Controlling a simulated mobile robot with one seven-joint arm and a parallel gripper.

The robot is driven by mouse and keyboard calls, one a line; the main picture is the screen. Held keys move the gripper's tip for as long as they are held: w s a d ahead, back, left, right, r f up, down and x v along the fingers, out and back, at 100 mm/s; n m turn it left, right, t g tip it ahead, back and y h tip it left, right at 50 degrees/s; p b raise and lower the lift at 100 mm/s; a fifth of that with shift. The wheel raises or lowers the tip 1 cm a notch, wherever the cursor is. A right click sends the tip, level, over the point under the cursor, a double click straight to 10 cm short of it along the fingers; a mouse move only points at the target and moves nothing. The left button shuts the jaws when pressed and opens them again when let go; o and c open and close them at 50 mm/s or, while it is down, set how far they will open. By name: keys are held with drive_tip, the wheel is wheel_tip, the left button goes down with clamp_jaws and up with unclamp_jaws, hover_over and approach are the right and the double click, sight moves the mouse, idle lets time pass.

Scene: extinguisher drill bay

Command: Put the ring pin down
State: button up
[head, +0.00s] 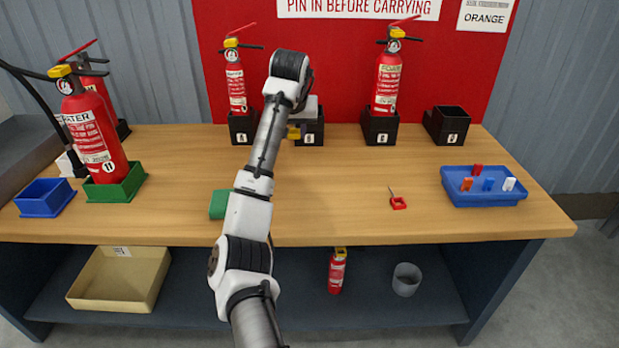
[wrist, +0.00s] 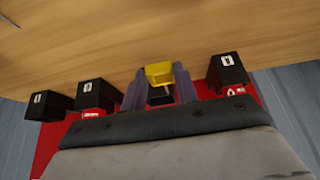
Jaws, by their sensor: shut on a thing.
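My gripper (head: 297,125) is at the back of the workbench, in front of a black holder (head: 316,132). It is shut on a small yellow piece, which shows between the two fingers in the wrist view (wrist: 158,73). I cannot tell from its shape whether this piece is a ring pin. A red-handled pin (head: 398,203) with a thin metal shaft lies on the bare wood, right of my arm and apart from the gripper.
Red extinguishers stand in black holders left (head: 236,85) and right (head: 387,80) of the gripper. An empty black holder (head: 446,124) and a blue tray (head: 484,200) with small coloured tags are at right. An extinguisher in a green holder (head: 118,188) stands left. The bench's middle is mostly clear.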

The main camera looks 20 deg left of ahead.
sight(296, 180)
wheel_tip(296, 180, down, 14)
drive_tip(key=shift+r, duration=0.15)
idle(0.4)
